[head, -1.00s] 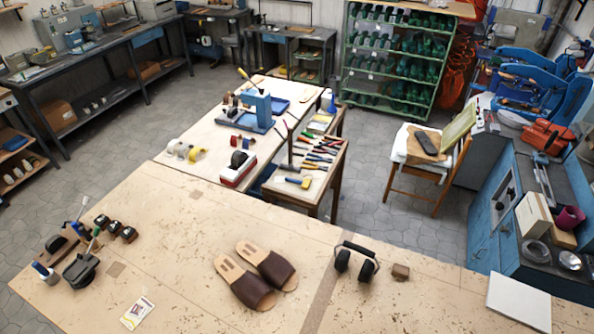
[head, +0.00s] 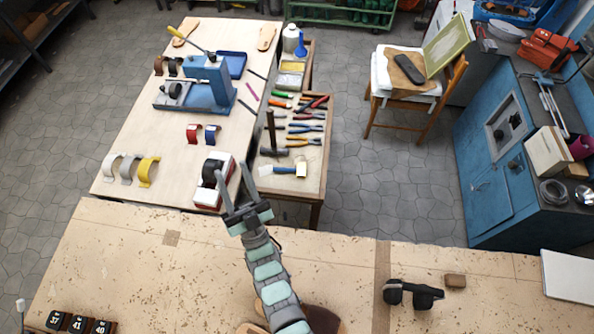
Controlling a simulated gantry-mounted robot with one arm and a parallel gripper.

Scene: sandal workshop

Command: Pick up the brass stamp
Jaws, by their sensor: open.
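I cannot make out a brass stamp for certain. Three dark blocks with pale numbers (head: 79,323) sit in a row at the lower left of the near bench, cut by the bottom edge of the head view. My gripper (head: 234,178) is open with nothing seen between its fingers. It shows in front of the right edge of the far table, overlapping a red-and-white holder with a black roll (head: 212,180). Its height above the table is hard to tell. My arm hides most of the brown sandals (head: 318,318).
The near bench (head: 130,250) is largely clear at left. Black earmuffs (head: 412,293) and a small brown block (head: 455,281) lie at right. A blue press (head: 208,85), tape rolls (head: 148,171) and a hammer (head: 271,130) stand or lie beyond.

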